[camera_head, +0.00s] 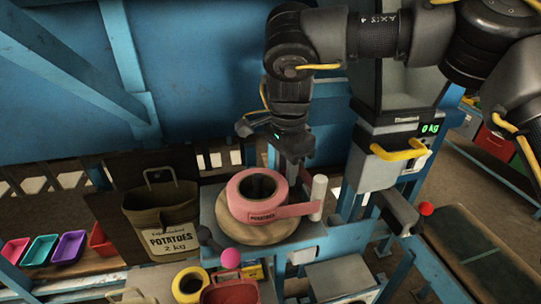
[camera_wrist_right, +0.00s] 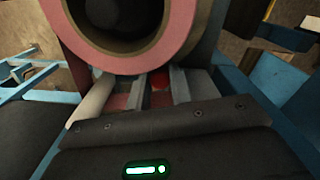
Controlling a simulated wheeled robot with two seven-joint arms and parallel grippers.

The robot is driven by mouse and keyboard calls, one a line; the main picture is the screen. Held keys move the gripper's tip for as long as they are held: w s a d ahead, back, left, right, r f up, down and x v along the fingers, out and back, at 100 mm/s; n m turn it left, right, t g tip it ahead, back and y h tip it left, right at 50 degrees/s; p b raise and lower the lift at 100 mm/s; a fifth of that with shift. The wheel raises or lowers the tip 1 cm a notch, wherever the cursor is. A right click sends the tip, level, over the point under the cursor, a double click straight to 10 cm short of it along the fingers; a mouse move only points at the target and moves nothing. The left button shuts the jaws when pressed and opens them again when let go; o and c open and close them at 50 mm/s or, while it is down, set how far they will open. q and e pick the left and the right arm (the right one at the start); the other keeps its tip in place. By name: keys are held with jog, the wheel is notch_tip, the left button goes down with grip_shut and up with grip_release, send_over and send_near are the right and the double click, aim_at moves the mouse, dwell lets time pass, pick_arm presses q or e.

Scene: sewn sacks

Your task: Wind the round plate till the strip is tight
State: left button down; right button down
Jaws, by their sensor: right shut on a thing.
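The round wooden plate (camera_head: 265,232) lies on a grey stand and carries a wide pink roll (camera_head: 237,196). The pink strip (camera_head: 290,211), printed POTATOES, runs from the roll's front to the white upright post (camera_head: 319,192) and looks fairly straight. My right gripper (camera_head: 293,172) points down behind the roll, near its back right edge. In the right wrist view its fingers (camera_wrist_right: 160,88) are shut on a small red knob (camera_wrist_right: 160,79), mostly hidden under the pink roll (camera_wrist_right: 70,30). My left gripper is not in view.
A sack printed POTATOES (camera_head: 164,217) stands left of the stand. A pink ball (camera_head: 230,258) is at the stand's front. Coloured trays (camera_head: 68,247) line the left.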

jog(key=shift+s+f, duration=0.15)
jog(key=shift+d, duration=0.1)
jog(key=c, duration=1.3)
grip_release()
jog(key=shift+o, duration=0.2)
jog(key=shift+r, duration=0.4)
notch_tip(320, 180, up, 5)
jog(key=shift+r+b, duration=0.2)
jog(key=shift+b, duration=0.35)
jog(key=shift+r, duration=0.7)
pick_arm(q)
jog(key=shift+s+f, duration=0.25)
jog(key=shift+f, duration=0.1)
